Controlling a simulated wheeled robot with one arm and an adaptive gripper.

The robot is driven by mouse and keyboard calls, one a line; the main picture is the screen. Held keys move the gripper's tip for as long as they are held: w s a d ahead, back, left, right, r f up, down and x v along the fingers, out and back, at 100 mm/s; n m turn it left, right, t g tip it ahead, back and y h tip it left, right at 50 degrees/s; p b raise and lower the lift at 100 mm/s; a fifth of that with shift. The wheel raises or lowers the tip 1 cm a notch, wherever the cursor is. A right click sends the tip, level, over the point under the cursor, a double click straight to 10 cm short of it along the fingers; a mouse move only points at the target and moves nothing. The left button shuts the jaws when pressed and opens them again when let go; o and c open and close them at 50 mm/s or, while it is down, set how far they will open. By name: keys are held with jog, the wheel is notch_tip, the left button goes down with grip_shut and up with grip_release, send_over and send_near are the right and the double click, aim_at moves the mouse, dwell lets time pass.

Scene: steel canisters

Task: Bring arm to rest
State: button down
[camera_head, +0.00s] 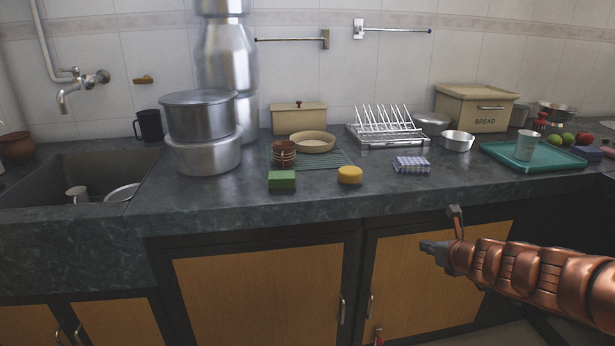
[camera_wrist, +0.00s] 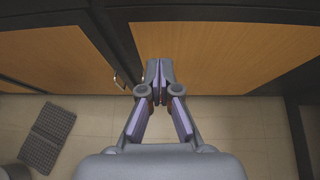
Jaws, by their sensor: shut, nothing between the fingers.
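My gripper (camera_head: 428,246) is at the end of my copper-coloured arm, which reaches in from the right in the head view. It hangs in the air in front of the wooden cabinet doors (camera_head: 425,285), below the counter's front edge. In the wrist view my gripper (camera_wrist: 160,68) is shut with its fingertips together and nothing between them. The steel canisters (camera_head: 203,130) stand stacked on the counter at the left, well away from my gripper.
A sink (camera_head: 50,178) is at the left. A dark mat (camera_wrist: 47,137) lies on the floor.

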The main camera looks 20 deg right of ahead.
jog(key=w+a+r+n+y+p, duration=0.1)
jog(key=a+r+n+y+p, duration=0.1)
jog(key=a+r+n+p, duration=0.5)
jog(key=w+a+r+n+y+p, duration=0.1)
jog(key=a+r+n+y, duration=0.3)
jog(key=a, duration=0.6)
jog(key=s+a+r+n+g+y+p, duration=0.1)
jog(key=s+a+r+n+g+p, duration=0.25)
jog(key=a+n, duration=0.35)
jog(key=s+a+r+n+g+y+p, duration=0.15)
jog(key=s+a+r+n+p, duration=0.25)
jog(key=a, duration=0.5)
jog(key=s+a+r+n+g+h+p, duration=0.25)
jog(key=s+n+p, duration=0.2)
jog(key=s, duration=0.25)
jog(key=s+a+r+n+g+h+p, duration=0.1)
jog(key=s+r+n+g+p, duration=0.15)
jog(key=s+n, duration=0.3)
jog(key=s+d+r+n+g+h+p, duration=0.2)
jog(key=s+p, duration=0.1)
jog(key=s, duration=0.3)
jog(key=s+d+r+n+g+h+p, duration=0.1)
jog(key=s+d+r+n+p, duration=0.1)
jog(key=s, duration=0.4)
jog(key=shift+s+d+r+n+g+h+p, duration=0.25)
jog(key=shift+d+r+n+g+h+p, duration=0.15)
jog(key=shift+d+n+p, duration=0.3)
